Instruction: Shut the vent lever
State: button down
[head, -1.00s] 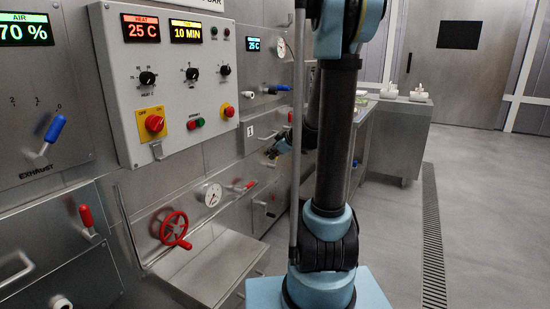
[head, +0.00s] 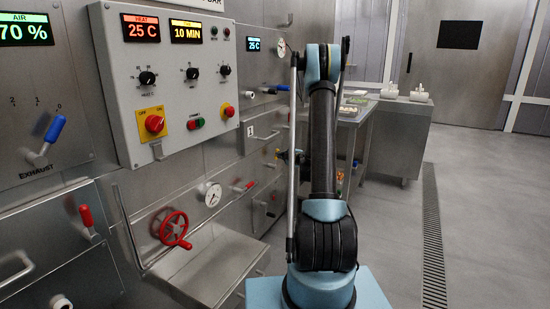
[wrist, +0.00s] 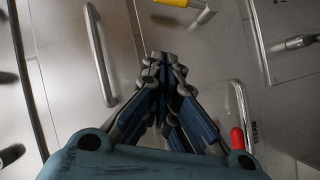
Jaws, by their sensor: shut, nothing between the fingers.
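No label I can read says vent, so I cannot tell which lever it is. In the wrist view a yellow-gripped lever (wrist: 172,3) with a metal stem is cut by the top edge, beyond my fingertips. A red-gripped lever (wrist: 237,140) sits right of my gripper, near a label that seems to read STEAM. My gripper (wrist: 160,60) is shut and empty, in front of the steel panel and apart from both levers. In the head view my arm hides much of the gripper; a small yellow piece (head: 278,153) shows beside it.
A blue lever (head: 54,128) marked EXHAUST and a red lever (head: 86,216) are at the left. A red handwheel (head: 173,229), a gauge (head: 210,194) and a grey control box (head: 165,80) line the wall. A metal bar handle (wrist: 98,55) stands near my gripper. The right floor is clear.

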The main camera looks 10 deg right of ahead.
jog(key=shift+w+d+f, duration=0.4)
jog(key=shift+w+f, duration=0.05)
jog(key=shift+f, duration=0.2)
jog(key=w+d+x, duration=0.1)
jog(key=d+x, duration=0.1)
jog(key=x, duration=1)
jog(key=shift+w+d+f, duration=0.2)
jog(key=shift+w+f, duration=0.1)
jog(key=shift+w, duration=0.05)
